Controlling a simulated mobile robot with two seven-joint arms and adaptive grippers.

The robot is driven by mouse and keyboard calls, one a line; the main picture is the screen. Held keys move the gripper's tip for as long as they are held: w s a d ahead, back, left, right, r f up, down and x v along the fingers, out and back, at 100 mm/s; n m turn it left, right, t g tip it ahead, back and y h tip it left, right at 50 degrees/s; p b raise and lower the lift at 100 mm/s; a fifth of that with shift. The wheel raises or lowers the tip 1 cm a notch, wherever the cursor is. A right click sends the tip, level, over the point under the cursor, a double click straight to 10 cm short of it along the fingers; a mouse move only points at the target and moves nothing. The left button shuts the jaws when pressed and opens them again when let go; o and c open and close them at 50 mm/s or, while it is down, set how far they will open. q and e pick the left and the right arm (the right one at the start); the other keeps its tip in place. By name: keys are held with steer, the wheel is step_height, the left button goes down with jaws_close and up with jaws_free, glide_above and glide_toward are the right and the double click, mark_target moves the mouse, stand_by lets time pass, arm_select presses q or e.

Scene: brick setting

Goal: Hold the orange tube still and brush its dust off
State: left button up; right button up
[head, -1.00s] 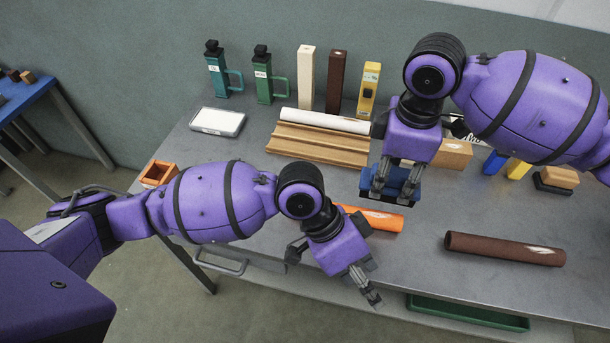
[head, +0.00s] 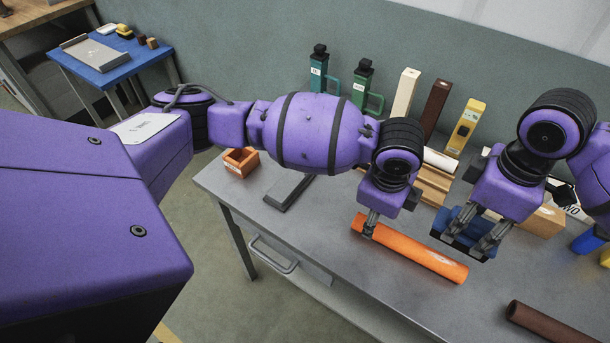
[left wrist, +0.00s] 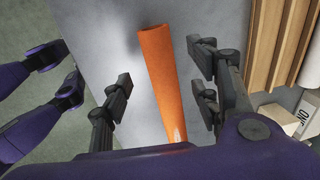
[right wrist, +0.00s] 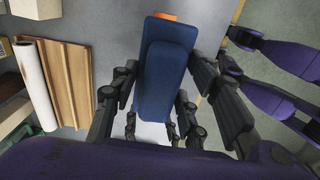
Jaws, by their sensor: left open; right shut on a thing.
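The orange tube (head: 420,256) lies on the grey table. In the left wrist view the tube (left wrist: 157,65) runs between the fingers, with a pale dusty patch (left wrist: 178,132) near its lower end. My left gripper (head: 370,222) is open at the tube's left end, with gaps between fingers and tube. It also shows in the left wrist view (left wrist: 162,88). My right gripper (head: 470,235) is shut on a blue block-shaped brush (head: 456,224), held above the table just behind the tube's right part. The brush (right wrist: 165,75) covers most of the tube in the right wrist view.
A dark brown tube (head: 545,325) lies at the front right. A wooden grooved rack (head: 432,185) with a white tube (head: 440,161) is behind my grippers. Upright bottles and blocks line the back. A small orange box (head: 240,162) stands at the table's left corner.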

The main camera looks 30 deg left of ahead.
arm_select(q)
steer(key=f, duration=0.5)
steer(key=shift+w+f, duration=0.4)
steer(key=shift+c, duration=0.2)
steer(key=shift+r, duration=0.1)
jaws_close()
steer(key=shift+w, duration=0.1)
stand_by(0.5)
